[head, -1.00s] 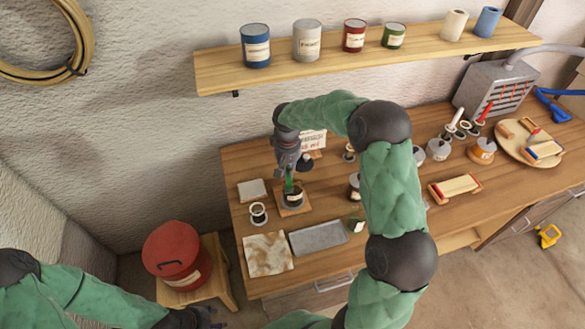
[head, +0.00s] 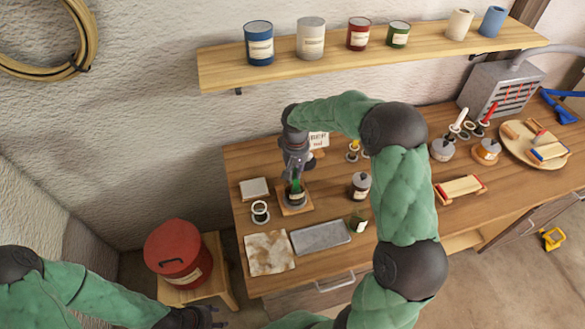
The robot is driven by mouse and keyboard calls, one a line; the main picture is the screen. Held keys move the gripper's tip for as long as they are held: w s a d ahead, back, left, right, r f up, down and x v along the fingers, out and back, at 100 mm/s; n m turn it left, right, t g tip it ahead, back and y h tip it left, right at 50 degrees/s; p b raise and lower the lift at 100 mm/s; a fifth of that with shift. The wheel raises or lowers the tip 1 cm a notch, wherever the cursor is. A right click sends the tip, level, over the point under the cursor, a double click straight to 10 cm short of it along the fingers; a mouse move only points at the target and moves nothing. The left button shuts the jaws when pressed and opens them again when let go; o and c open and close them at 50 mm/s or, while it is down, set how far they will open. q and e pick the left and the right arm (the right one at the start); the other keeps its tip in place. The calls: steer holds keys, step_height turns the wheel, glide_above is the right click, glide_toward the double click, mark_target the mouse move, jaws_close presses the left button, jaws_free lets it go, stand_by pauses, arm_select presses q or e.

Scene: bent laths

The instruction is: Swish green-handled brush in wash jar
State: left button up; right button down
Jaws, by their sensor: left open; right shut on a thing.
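My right gripper (head: 297,173) is shut on the green-handled brush (head: 295,186). My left gripper (head: 221,317) is open and empty at the bottom of the view, low beside the stool and away from the bench objects.
A small jar (head: 260,211) stands left of the wash jar. A stained cloth (head: 270,254) and a grey tray (head: 321,237) lie in front. A red bin (head: 177,252) sits on a stool.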

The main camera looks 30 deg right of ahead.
steer(key=shift+w+d, duration=0.2)
steer(key=shift+w, duration=0.45)
steer(key=shift+r, duration=0.15)
step_height(320, 180, up, 10)
steer(key=p, duration=0.6)
steer(key=shift+f, duration=0.25)
stand_by(0.9)
